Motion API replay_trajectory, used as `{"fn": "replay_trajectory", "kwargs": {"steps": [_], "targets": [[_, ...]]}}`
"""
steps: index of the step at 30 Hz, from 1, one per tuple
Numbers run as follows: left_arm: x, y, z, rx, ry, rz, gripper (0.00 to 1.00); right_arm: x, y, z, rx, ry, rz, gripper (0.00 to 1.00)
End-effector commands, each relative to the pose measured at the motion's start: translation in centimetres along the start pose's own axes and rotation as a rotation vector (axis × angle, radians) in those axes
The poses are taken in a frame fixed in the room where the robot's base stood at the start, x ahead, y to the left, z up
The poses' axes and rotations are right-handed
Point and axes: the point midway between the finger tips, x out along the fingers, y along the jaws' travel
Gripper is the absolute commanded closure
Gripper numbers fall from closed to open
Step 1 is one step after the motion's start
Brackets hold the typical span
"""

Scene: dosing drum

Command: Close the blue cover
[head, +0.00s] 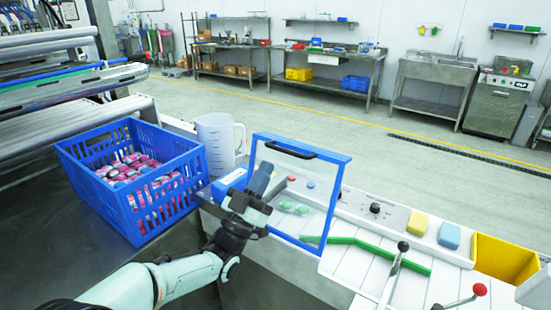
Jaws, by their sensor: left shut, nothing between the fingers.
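The blue cover (340,190) is a clear panel in a blue frame with a black handle (290,150) near its top edge. It stands raised and tilted over the white machine top, so it is open. My left gripper (264,176) is shut and empty at the left side of the cover. It overlaps the frame's left edge in the picture; I cannot tell whether it touches. Green and red buttons (295,207) show through the clear panel. My right gripper is not in view.
A blue crate (185,180) of pink packets stands left of my left arm, with a clear jug (217,140) behind it. Right of the cover are a black knob (375,208), yellow and blue sponges (417,224), a yellow bin (502,258) and levers (395,268).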

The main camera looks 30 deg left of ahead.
Motion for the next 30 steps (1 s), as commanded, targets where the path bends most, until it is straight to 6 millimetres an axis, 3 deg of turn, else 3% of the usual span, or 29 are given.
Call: {"fn": "replay_trajectory", "kwargs": {"steps": [2, 9, 30], "targets": [[1.7, 0.0, 0.1, -0.001, 0.0, 0.0, 1.0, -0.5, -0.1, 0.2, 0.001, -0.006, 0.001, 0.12], [3.5, 0.0, 2.5, -0.001, -0.002, -0.001, 1.0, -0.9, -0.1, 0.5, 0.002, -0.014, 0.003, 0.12], [4.8, 0.0, 3.4, -0.001, -0.039, -0.001, 1.0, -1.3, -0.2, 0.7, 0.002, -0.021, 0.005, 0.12]]}}
